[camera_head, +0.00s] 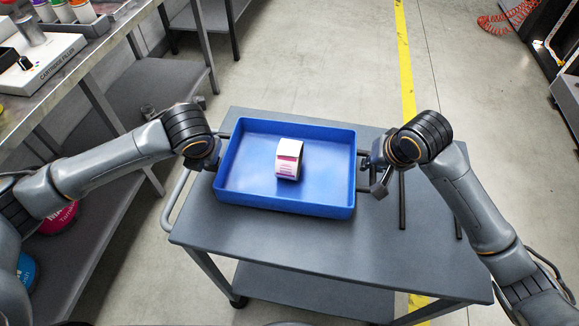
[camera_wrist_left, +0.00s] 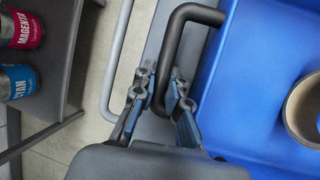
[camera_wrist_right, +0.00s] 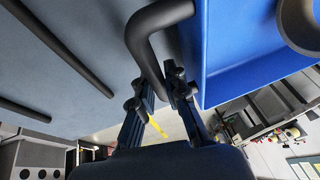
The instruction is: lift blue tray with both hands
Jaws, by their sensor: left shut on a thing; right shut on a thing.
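The blue tray (camera_head: 245,192) is on or just above the top of the grey cart (camera_head: 300,245); I cannot tell if there is a gap below it. It looks level. A white and magenta label roll (camera_head: 289,160) sits inside it near the middle. My left gripper (camera_head: 212,160) is shut on the tray's black left handle (camera_wrist_left: 172,50), seen in the left wrist view. My right gripper (camera_head: 373,163) is shut on the black right handle (camera_wrist_right: 150,40), seen in the right wrist view. My wrists partly hide both handles in the head view.
A workbench (camera_head: 75,55) with a cartridge filler box (camera_head: 40,65) and ink bottles stands at the left. The cart's push rail (camera_head: 172,200) is beside my left gripper. Dark rods (camera_head: 402,200) lie on the cart at the right. Open floor with a yellow line (camera_head: 405,60) lies beyond.

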